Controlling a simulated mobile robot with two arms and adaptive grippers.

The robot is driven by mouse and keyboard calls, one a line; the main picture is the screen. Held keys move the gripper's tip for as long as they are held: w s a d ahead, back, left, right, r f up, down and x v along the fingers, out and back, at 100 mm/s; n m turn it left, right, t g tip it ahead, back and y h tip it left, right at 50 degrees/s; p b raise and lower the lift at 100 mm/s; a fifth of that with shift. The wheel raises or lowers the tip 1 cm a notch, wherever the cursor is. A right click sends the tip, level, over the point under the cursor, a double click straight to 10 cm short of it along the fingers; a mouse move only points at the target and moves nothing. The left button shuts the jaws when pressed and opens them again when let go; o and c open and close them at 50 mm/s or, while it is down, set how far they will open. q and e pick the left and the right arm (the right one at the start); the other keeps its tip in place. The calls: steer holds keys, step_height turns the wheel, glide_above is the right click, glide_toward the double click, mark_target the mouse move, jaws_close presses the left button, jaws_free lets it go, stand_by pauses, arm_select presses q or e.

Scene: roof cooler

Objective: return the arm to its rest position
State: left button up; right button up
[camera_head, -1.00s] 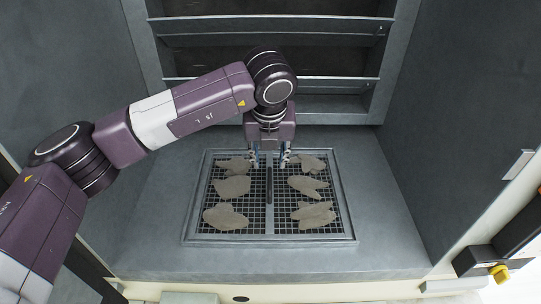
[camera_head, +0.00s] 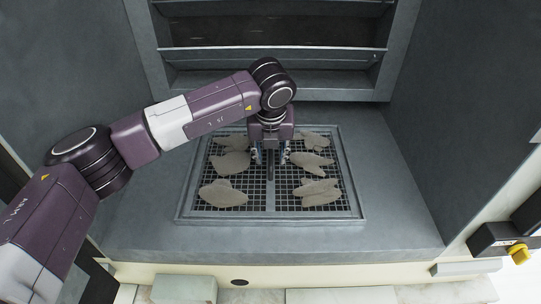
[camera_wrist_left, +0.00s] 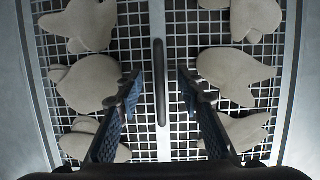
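My left gripper (camera_head: 270,157) points down over the back half of a gridded tray (camera_head: 182,212) in the cooler. Its two fingers are apart, and they also show in the left wrist view (camera_wrist_left: 158,92). A dark handle bar (camera_wrist_left: 160,80) on the tray's centre divider appears between the fingers, with a gap on each side. I cannot tell how high the fingertips are above the tray. The fingers partly cover the pieces behind them. My right gripper is not in view.
Grey leaf-shaped pieces lie on both sides of the tray, such as the front left one (camera_head: 223,193) and front right one (camera_head: 318,192). Grey walls stand on both sides. A shelved rack (camera_head: 275,58) rises behind. A black and yellow part (camera_head: 505,238) is at the right.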

arm_select(q)
jaws_close()
stand_by(0.4)
steer(key=shift+r, duration=0.2)
steer(key=shift+w+r, duration=0.1)
steer(key=shift+r, duration=0.2)
steer(key=shift+r+p, duration=1.1)
steer(key=shift+r, duration=2)
